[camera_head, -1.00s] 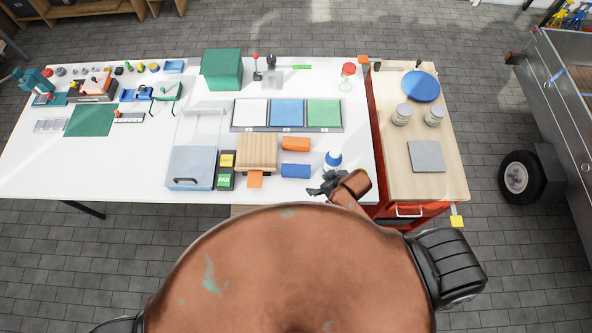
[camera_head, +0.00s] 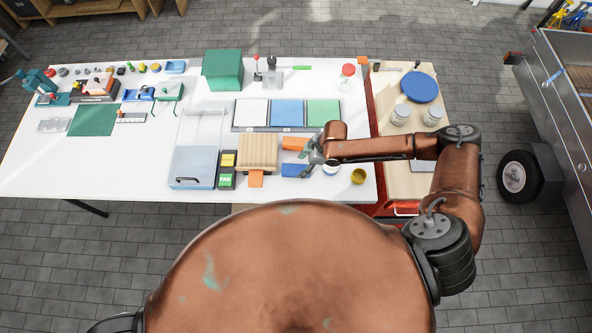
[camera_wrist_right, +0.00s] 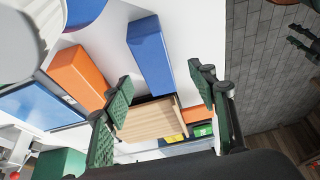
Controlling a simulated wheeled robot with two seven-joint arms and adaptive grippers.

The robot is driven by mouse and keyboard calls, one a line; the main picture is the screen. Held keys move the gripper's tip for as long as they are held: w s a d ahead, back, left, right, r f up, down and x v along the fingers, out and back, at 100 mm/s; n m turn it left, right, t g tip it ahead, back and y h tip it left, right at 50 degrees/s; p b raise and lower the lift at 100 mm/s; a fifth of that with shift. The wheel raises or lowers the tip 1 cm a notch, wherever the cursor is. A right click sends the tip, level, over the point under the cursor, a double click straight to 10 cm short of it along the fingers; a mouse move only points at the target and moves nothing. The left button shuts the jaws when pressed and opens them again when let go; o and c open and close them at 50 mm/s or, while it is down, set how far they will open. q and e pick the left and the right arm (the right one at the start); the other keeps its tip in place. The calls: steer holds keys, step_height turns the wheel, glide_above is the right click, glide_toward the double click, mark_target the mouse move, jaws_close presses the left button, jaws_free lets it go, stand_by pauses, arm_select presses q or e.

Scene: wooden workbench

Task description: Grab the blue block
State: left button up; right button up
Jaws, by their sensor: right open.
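The blue block (camera_head: 294,170) lies on the white tabletop near its front edge, just below an orange block (camera_head: 293,143). My right gripper (camera_head: 313,158) is at the block's right end in the head view. In the right wrist view the gripper (camera_wrist_right: 162,84) is open, with its two green-padded fingers apart and nothing held. The blue block (camera_wrist_right: 150,55) shows beyond and between the fingertips there, with no clear contact. The orange block (camera_wrist_right: 78,75) is left of it. My left gripper is not in view.
A wooden slatted box (camera_head: 258,152) stands left of the blocks. A white bottle (camera_head: 331,169), partly hidden by my arm, and a yellow cup (camera_head: 358,176) stand close to the right. Coloured panels (camera_head: 287,112) lie behind.

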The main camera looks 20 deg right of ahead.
mark_target(297, 168)
steer(key=x, duration=0.7)
steer(key=shift+w+d+p, duration=0.1)
steer(key=shift+w+p, duration=0.25)
steer(key=c, duration=1.4)
